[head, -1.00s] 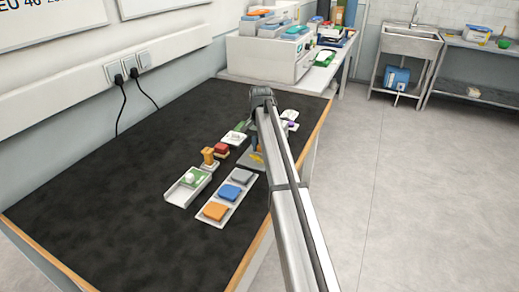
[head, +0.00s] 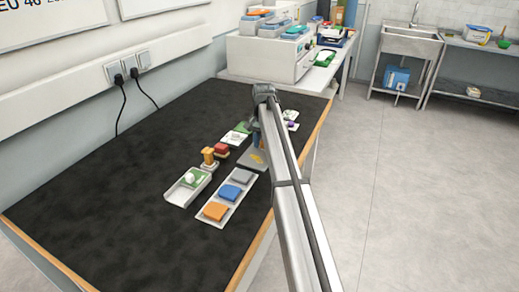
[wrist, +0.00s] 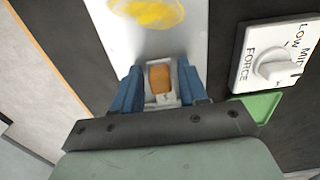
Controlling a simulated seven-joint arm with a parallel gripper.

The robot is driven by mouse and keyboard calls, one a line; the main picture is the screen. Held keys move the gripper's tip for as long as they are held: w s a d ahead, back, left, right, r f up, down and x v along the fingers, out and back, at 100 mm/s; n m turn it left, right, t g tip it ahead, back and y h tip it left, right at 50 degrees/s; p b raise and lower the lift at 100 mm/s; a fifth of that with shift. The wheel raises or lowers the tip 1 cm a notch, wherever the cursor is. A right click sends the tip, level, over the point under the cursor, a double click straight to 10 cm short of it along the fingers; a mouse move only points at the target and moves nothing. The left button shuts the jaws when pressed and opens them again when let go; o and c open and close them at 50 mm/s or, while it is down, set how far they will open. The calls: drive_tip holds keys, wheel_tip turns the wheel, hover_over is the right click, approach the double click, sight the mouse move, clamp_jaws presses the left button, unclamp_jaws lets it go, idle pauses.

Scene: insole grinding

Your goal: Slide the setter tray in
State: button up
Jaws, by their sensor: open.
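A pale metal plate with a yellow patch, seemingly the setter tray (head: 251,163), lies on the black bench, partly hidden by my arm. In the wrist view the plate (wrist: 117,33) runs up from between my fingers. A small orange-brown block (wrist: 160,78) on a pale base shows at its near end. My gripper (wrist: 159,88) is open, with one blue finger on each side of the block and visible gaps between. I cannot tell how high the fingertips are. In the head view my arm mostly hides the gripper.
A white dial panel marked FORCE (wrist: 275,55) and a green piece (wrist: 258,105) lie right of the fingers in the wrist view. A tray (head: 211,221) with grey, blue and orange blocks and a grey holder (head: 176,197) sit nearer. The bench's left side is clear.

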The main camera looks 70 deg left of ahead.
drive_tip(key=shift+r, duration=0.15)
drive_tip(key=shift+r, duration=3.3)
drive_tip(key=shift+w, duration=0.1)
